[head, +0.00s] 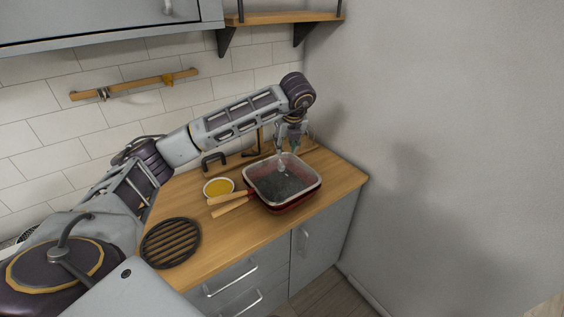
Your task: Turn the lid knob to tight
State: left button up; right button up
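A square red pan (285,207) stands on the counter near its right end, its wooden handle pointing left. A clear, grey-looking lid (268,184) with a pale rim seems to cover it. A small pale upright shape near the lid's back may be the knob, but it is too small to tell, and no tight mark can be read. My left gripper (290,147) points down just above the pan's back edge. Its fingers look spread, with nothing clearly between them. My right gripper is not in view.
A small bowl of yellow contents (218,188) stands left of the pan. A black round trivet (171,243) lies at the front left. Dark items and a wooden board (300,146) are behind the pan by the wall. The counter's right end (345,178) is clear.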

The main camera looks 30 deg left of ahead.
aim_at(281, 163)
pick_arm(q)
jog(key=p+x, duration=0.2)
jog(key=x, duration=0.9)
jog(key=shift+w+a+f, duration=0.1)
jog(key=shift+f, duration=0.1)
grip_shut()
